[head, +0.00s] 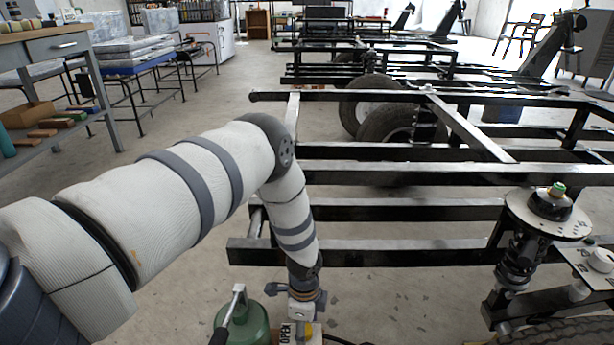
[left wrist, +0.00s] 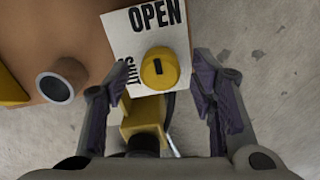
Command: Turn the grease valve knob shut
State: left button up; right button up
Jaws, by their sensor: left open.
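The grease valve knob (left wrist: 159,68) is round and yellow with a dark slot, seen from above in the left wrist view. It sits at the edge of a white label plate (left wrist: 136,34) reading OPEN, with a second word, partly hidden, that looks like SHUT. The slot points roughly up the picture. My left gripper (left wrist: 160,100) is open, with one finger on each side of the knob and a gap to both. My right gripper is not in view.
A green canister (head: 246,325) with a metal handle stands left of the label. A brown surface with a grey round fitting (left wrist: 62,80) lies left of the knob. Black steel frames (head: 400,178) and a spring unit with a round plate (head: 547,213) stand to the right.

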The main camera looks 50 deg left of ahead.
pick_arm(q)
jog(key=c, duration=1.1)
jog(key=shift+c, duration=0.2)
jog(key=shift+r, duration=0.1)
jog(key=n+p, duration=0.1)
jog(key=n, duration=0.4)
jog(key=n+p, duration=0.1)
jog(key=n, duration=0.7)
jog(key=shift+n, duration=2.4)
jog(key=shift+p, duration=0.3)
